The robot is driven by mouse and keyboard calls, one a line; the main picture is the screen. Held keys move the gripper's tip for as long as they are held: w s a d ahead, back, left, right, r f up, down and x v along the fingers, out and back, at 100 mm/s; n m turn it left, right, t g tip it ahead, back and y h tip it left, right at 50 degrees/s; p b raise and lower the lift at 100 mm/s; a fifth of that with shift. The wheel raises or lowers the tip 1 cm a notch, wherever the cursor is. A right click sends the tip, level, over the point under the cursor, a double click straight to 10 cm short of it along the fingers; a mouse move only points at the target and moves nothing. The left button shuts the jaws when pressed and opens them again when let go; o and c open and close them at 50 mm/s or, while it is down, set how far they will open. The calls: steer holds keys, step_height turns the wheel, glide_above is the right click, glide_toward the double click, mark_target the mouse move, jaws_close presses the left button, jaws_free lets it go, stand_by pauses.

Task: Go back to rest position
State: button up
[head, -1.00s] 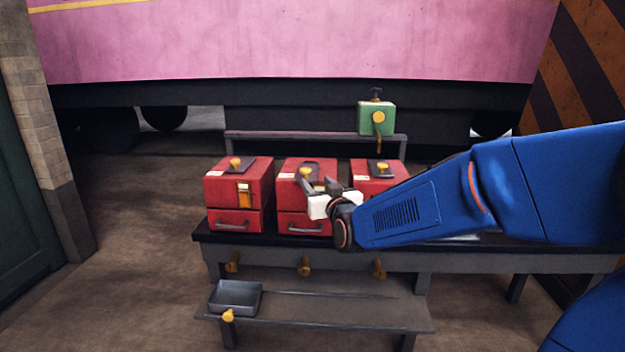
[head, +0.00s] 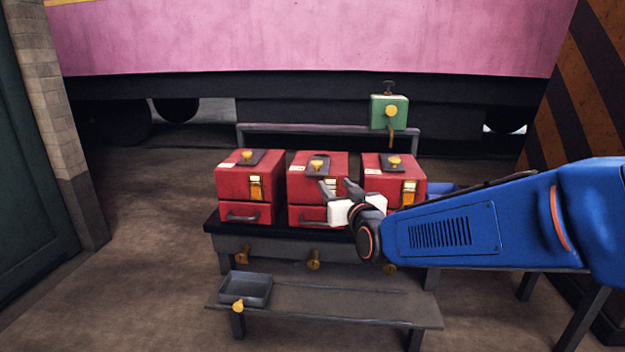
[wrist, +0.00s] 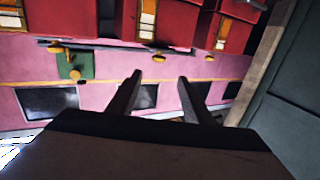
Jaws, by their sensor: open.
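My gripper (head: 341,190) is open and empty in the head view, in front of the middle red box (head: 304,185). Its fingers cover part of that box's front. In the wrist view my gripper's two fingers (wrist: 160,82) are spread, with nothing between them. A left red box (head: 233,184) and a right red box (head: 412,172) stand beside the middle one on the dark bench (head: 228,243). Each box has a yellow knob on top. The latches of the left and right boxes show; the middle latch is partly hidden.
A grey tray (head: 268,291) sits on the low step (head: 350,305). Yellow knobs (head: 313,259) line the bench front. A pink carriage (head: 300,40) is behind, a dark door at left.

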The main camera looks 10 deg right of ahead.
steer(key=s+d+f+g, duration=0.2)
steer(key=s+f+g, duration=0.2)
steer(key=s, duration=0.7)
steer(key=s+d+f+g+h, duration=0.1)
steer(key=s+d+f+g, duration=0.2)
steer(key=s, duration=0.7)
steer(key=s+d+f+m+g, duration=0.1)
steer(key=s+d+f+g, duration=0.1)
steer(key=s+f+g, duration=0.4)
steer(key=s, duration=0.5)
steer(key=shift+s+d+f+h, duration=0.3)
steer(key=shift+d+f, duration=0.05)
steer(key=shift+d, duration=0.05)
